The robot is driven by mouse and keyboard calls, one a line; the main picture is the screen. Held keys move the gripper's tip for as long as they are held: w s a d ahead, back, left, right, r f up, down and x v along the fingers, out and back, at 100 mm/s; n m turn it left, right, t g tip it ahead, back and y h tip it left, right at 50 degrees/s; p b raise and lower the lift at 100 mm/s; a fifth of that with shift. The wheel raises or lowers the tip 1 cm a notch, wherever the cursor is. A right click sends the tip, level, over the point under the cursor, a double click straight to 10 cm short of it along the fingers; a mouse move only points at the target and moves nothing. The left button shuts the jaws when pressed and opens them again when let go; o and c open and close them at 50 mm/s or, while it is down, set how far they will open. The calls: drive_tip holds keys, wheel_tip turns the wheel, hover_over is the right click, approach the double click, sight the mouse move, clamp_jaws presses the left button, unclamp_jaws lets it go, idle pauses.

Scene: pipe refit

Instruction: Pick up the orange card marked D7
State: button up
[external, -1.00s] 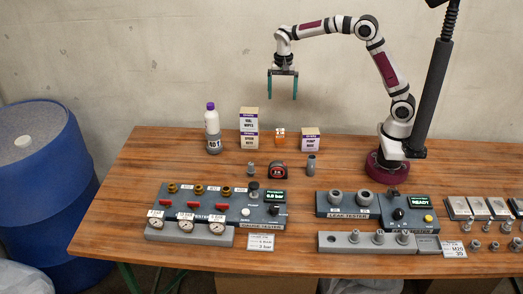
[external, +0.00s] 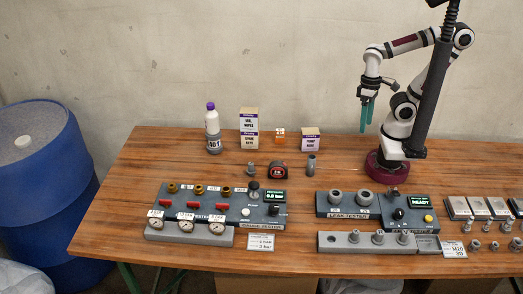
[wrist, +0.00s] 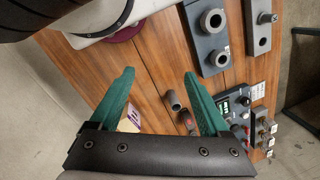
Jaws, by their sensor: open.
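A small orange item (external: 280,135) stands at the back of the wooden table in the external view, between two cream boxes. Its marking is too small to read, so I cannot tell whether it is the D7 card. I do not make it out in the wrist view. My gripper (external: 366,122) is open and empty, in the air to the right of the orange item and near my base. In the wrist view my gripper's two green fingers (wrist: 160,74) stand wide apart, with nothing between them but table behind.
Cream boxes (external: 249,141) and (external: 310,145) flank the orange item. A bottle (external: 213,134) stands at left. A tape measure (external: 278,171) and small fittings lie in front. The gauge tester (external: 221,202) and leak tester (external: 348,203) fill the front.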

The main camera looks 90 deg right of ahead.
drive_tip(key=w+d+f+n+g+h, duration=0.1)
drive_tip(key=w+d+n+g+h, duration=0.2)
drive_tip(key=w+d+n+h, duration=0.3)
drive_tip(key=n+t+h, duration=0.5)
drive_tip(key=n+h, duration=0.4)
drive_tip(key=n, duration=1)
approach(280, 130)
drive_tip(key=x, duration=1.3)
drive_tip(key=shift+s+d+f, duration=0.1)
drive_tip(key=shift+d+f, duration=0.05)
drive_tip(key=shift+f, duration=0.3)
clamp_jaws()
